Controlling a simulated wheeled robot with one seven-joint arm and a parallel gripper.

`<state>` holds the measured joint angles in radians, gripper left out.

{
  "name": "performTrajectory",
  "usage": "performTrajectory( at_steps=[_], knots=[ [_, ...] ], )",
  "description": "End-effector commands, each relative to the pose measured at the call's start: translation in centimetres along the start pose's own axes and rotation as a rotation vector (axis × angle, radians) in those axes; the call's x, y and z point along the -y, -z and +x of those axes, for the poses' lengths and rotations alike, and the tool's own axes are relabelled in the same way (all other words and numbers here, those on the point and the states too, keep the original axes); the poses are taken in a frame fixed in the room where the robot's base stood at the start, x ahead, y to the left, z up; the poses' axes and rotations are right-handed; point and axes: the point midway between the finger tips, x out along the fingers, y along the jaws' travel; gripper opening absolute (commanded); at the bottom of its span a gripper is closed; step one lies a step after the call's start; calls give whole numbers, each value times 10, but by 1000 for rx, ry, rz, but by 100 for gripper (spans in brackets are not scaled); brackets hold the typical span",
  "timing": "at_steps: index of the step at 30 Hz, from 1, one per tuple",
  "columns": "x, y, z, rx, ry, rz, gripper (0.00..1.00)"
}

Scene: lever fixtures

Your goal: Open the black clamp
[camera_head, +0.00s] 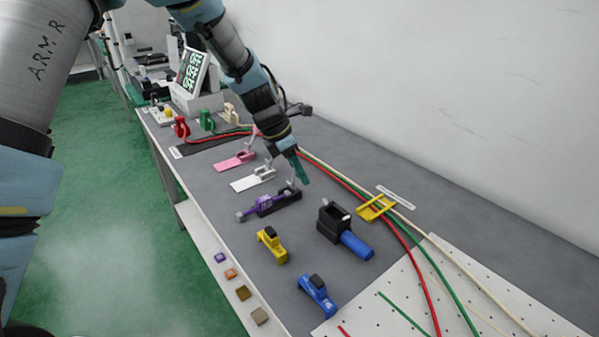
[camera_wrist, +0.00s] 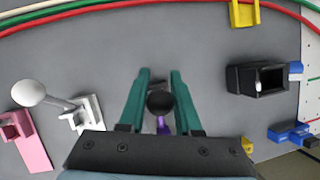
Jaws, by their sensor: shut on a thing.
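In the head view the black clamp (camera_head: 290,197) with purple parts (camera_head: 264,204) sits on the grey bench, past the white clamp (camera_head: 252,179) and pink clamp (camera_head: 236,161). My gripper (camera_head: 303,180) reaches down from above, with its teal fingers just behind the black clamp. In the wrist view my gripper (camera_wrist: 160,103) is shut on a round black knob (camera_wrist: 161,103), which sits between the two fingers. A purple part (camera_wrist: 163,125) shows below the knob. The clamp's base is mostly hidden behind the gripper there.
A yellow lever piece (camera_head: 271,244), a blue one (camera_head: 317,295) and a black box with a blue handle (camera_head: 334,222) stand nearer. A yellow bracket (camera_head: 374,208) and long cables (camera_head: 412,243) lie toward the wall. The white clamp's knob (camera_wrist: 29,92) stands left of my gripper.

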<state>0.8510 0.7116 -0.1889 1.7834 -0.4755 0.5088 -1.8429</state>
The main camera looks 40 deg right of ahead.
Motion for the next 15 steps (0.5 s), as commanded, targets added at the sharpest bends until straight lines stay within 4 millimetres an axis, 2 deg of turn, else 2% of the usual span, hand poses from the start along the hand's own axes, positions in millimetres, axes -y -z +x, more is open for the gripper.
performTrajectory(
  at_steps=[1, 7, 15],
  knots=[
    [0, 0, 0, 0, 0, 0, 21],
    [0, 0, 0, 0, 0, 0, 0],
    [0, 0, 0, 0, 0, 0, 0]
  ],
)
